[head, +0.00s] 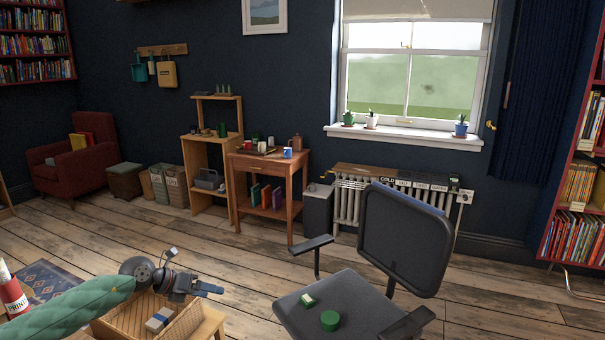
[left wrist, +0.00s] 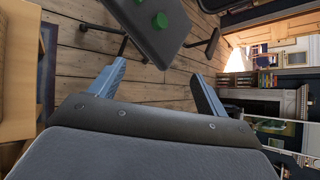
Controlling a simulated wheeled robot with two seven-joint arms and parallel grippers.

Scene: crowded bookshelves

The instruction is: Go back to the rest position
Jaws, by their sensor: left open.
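My left gripper (head: 207,288) is at the lower left of the head view, at the end of my green padded arm. It is above and beside a wooden tray (head: 188,323). In the left wrist view the two blue fingers of my left gripper (left wrist: 160,82) are spread apart, with only floor between them and nothing held. My right gripper is in neither view.
An office chair (head: 407,240) stands to the right of my left gripper; a green round thing (head: 329,320) and a green-and-white block (head: 308,301) lie on its seat. A white-and-blue block (head: 159,319) lies in the tray. A red can (head: 12,297) is at far left.

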